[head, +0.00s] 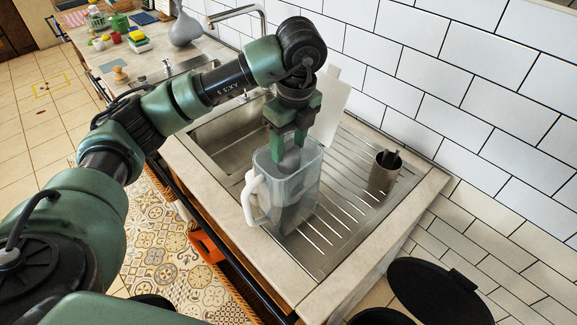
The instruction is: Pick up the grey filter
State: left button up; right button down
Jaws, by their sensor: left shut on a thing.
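A clear filter jug (307,185) with a white handle (252,199) stands on the steel draining board. My left gripper (290,150) points down into the jug's open top. Its green fingers are shut on a grey piece (291,160), which I take to be the grey filter, at the top of the jug. The fingers partly hide it, and the jug's wall blurs its lower part, so I cannot tell how deep it sits. My right gripper is out of view.
A metal cup (384,172) with utensils stands on the draining board (335,225), right of the jug. A white board (331,108) leans by the tiled wall behind my gripper. The sink basin (225,135) lies to the left. A black bin lid (437,292) is at lower right.

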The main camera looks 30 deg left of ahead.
pick_arm(q)
notch_tip(320, 180, up, 11)
dwell(0.4)
